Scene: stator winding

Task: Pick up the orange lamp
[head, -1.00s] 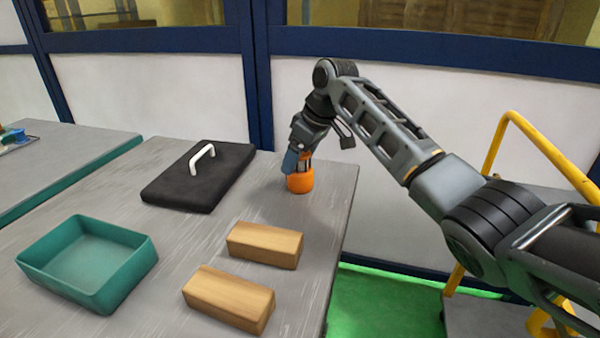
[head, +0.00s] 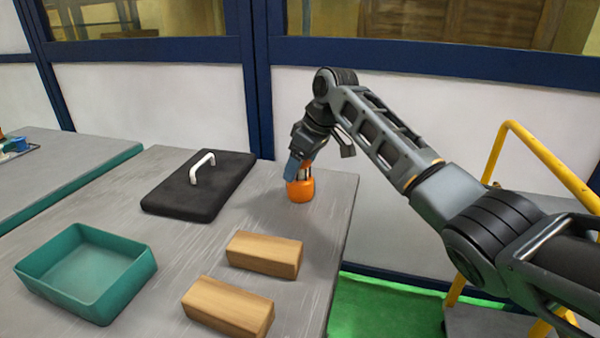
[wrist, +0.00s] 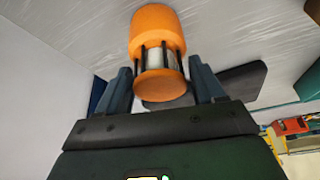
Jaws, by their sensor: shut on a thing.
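The orange lamp (head: 300,190) stands at the far right part of the grey table, below my gripper (head: 301,168). It has an orange base, a pale middle behind dark bars and an orange cap. In the wrist view the lamp (wrist: 158,40) sits between the two blue-grey fingers of my gripper (wrist: 163,82). The fingers are shut on its narrower caged end. The lamp looks upright. In the head view I cannot tell whether its base touches the table.
Two wooden blocks (head: 264,254) (head: 228,307) lie nearer on the table (head: 180,240). A black slab with a white handle (head: 198,186) lies to the left of the lamp. A teal open tray (head: 86,272) is at the front left. A yellow rail (head: 545,150) stands at the right.

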